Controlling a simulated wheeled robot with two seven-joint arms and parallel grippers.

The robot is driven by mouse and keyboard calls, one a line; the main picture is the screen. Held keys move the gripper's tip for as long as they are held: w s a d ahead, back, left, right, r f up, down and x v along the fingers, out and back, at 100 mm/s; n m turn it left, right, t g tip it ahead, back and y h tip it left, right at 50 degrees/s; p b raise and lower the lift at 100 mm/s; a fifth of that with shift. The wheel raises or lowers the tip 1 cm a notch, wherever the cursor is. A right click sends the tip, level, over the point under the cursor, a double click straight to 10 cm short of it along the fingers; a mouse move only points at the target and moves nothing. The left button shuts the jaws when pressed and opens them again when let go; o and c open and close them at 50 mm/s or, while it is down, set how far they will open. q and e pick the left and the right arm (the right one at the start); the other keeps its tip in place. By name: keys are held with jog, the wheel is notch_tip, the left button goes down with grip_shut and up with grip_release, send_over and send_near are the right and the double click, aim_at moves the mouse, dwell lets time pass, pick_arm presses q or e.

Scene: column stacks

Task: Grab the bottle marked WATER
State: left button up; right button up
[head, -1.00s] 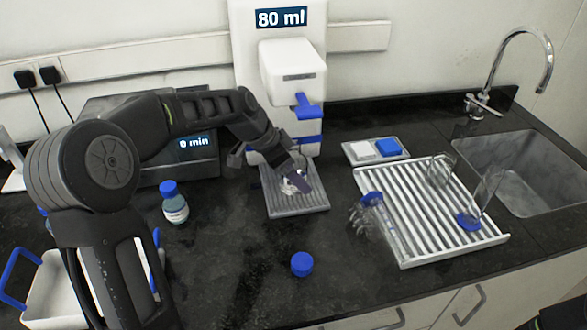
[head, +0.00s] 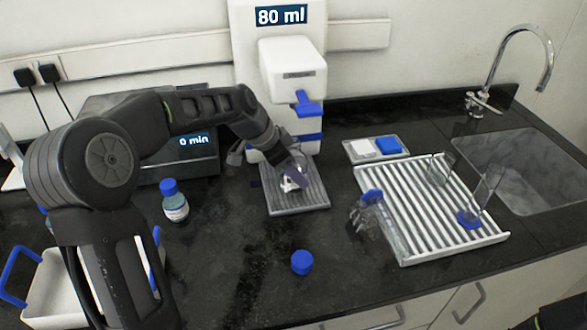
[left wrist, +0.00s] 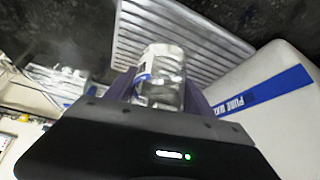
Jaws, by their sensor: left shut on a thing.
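My left gripper (head: 294,178) is shut on a clear glass bottle (left wrist: 162,75) above the ribbed drip grate of the dispenser. The bottle has a white and blue label whose words I cannot read, and no cap shows on it. In the head view the fingers hide much of it. Another bottle (head: 175,207), with a blue cap and a pale label, stands upright on the counter to the left; its marking is too small to read.
The white dispenser (head: 292,75) shows "80 ml". A loose blue cap (head: 301,262) lies on the front counter. A white drying rack (head: 420,235) with glassware stands right, before the sink (head: 520,175). A white, blue-handled basket (head: 50,290) is front left.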

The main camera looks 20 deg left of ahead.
pick_arm(q)
grip_shut()
dwell(0.3)
jog(key=shift+r, duration=0.25)
jog(key=shift+r+b, duration=0.4)
jog(key=shift+r, duration=0.9)
jog(key=shift+a+r, duration=0.1)
jog(key=shift+r, duration=0.1)
jog(key=s+a+b, duration=0.4)
jog(key=s+a, duration=0.7)
jog(key=s, duration=0.2)
jog(key=shift+s+a, duration=0.2)
jog(key=shift+a, duration=0.15)
dwell(0.5)
